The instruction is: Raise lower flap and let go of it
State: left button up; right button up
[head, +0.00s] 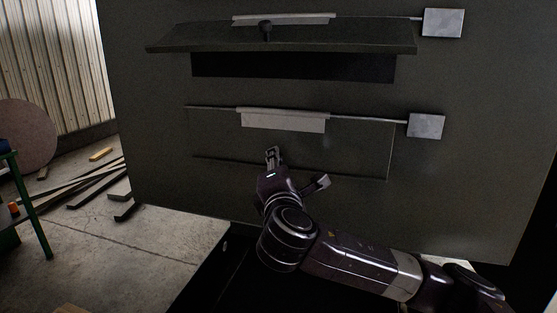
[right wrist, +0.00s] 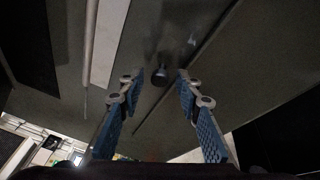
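The lower flap (head: 350,145) is a dark grey panel lying flat in the enclosure wall, shut, under a hinge rod with a pale plate (head: 283,121). My right gripper (head: 298,168) is in front of the flap's lower part, fingers spread. In the right wrist view, a dark round knob (right wrist: 160,73) on the flap shows between the two open blue-padded fingers (right wrist: 160,77). Whether they touch it cannot be told; a gap shows on both sides. In the head view the knob cannot be made out behind the gripper. My left gripper is not in view.
The upper flap (head: 345,38) stands raised with its own knob (head: 266,30), above a dark opening (head: 290,67). Square metal plates (head: 443,23) and (head: 426,125) end the hinge rods at right. Boards lie on the floor at left, near a green stand (head: 38,215).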

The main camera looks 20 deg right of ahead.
jog(key=shift+w+d, duration=0.15)
jog(key=shift+w, duration=0.2)
grip_shut()
